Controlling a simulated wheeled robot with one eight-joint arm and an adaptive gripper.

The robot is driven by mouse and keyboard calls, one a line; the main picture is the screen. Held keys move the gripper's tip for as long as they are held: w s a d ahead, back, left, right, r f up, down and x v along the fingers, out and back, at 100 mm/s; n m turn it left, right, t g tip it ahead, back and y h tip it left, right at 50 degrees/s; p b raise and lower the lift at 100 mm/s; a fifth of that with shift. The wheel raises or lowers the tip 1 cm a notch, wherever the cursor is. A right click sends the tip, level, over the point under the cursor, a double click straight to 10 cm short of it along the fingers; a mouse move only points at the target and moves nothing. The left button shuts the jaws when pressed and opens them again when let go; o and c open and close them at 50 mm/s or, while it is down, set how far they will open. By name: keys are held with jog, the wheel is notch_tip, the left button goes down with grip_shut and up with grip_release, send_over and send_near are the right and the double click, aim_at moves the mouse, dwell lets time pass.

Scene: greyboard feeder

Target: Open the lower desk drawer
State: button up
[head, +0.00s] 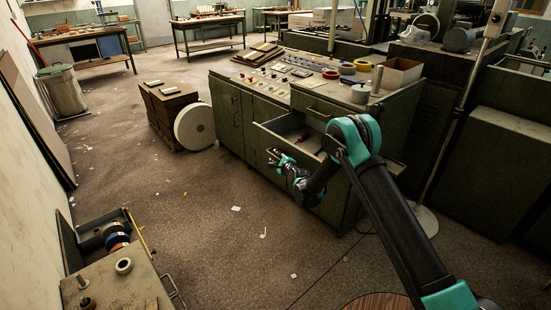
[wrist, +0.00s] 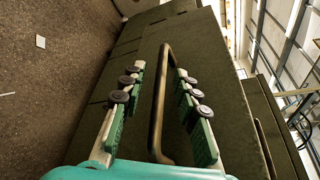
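The green-grey desk (head: 236,112) stands in the middle of the head view. Its lower drawer (head: 262,136) is pulled out part way, below a closed upper drawer (head: 312,104), and its inside shows with a few small items. My gripper (head: 273,158) is at the front of this drawer, by its handle. In the wrist view the brown bar handle (wrist: 157,110) runs between the two fingers of my gripper (wrist: 160,70). The fingers are apart, with a visible gap on each side of the bar. My arm hides the drawer's right part.
Tape rolls (head: 347,68), a grey box (head: 397,72) and a control panel lie on the desk top. A brown crate stack (head: 170,112) and a white roll (head: 194,126) stand left of the desk. Floor (head: 210,235) in front is open, with paper scraps. A metal-topped cart (head: 110,280) stands at the lower left.

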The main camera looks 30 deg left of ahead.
jog(key=v, duration=1.2)
jog(key=shift+d, duration=0.1)
